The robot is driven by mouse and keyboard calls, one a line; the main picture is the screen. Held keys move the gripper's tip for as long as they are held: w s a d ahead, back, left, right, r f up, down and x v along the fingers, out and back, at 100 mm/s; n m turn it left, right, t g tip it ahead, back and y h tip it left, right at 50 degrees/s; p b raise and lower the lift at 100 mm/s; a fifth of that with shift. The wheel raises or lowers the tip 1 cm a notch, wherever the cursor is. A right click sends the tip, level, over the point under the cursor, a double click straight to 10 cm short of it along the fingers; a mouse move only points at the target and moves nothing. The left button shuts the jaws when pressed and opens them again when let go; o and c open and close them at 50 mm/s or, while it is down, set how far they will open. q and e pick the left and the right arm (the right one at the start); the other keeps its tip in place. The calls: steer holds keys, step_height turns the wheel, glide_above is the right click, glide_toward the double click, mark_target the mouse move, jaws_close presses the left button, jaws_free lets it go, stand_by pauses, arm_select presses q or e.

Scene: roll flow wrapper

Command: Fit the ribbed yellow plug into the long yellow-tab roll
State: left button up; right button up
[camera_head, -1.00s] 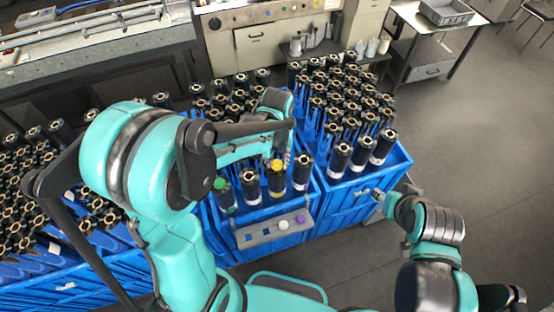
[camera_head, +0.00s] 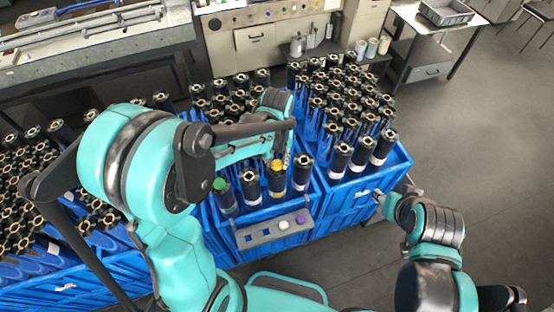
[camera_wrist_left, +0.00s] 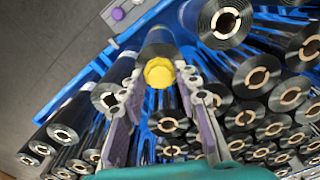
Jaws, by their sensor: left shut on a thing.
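The ribbed yellow plug (camera_head: 277,164) is at the top end of a dark upright roll (camera_head: 277,183) in the front row of the blue crate. In the left wrist view, the yellow plug (camera_wrist_left: 159,73) sits between the fingertips of my left gripper (camera_wrist_left: 162,78), which is shut on it. The end of the roll (camera_wrist_left: 158,42) shows just behind the plug. How deep the plug sits in the core cannot be told. My right gripper (camera_head: 382,198) is by the right crate's front face, too small to tell its jaws.
A grey holder (camera_head: 262,237) on the crate front carries a white plug (camera_head: 283,225) and a purple plug (camera_head: 300,219). A green plug (camera_head: 220,184) tops the left front roll. Blue crates (camera_head: 350,207) of standing rolls crowd around the left gripper.

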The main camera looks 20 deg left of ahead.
mark_target(277, 163)
arm_select(q)
steer(key=shift+f+b, duration=0.55)
steer(key=shift+f, duration=0.05)
steer(key=o, duration=0.5)
steer(key=shift+c, duration=0.2)
step_height(277, 163, up, 11)
steer(key=p, duration=0.8)
stand_by(0.4)
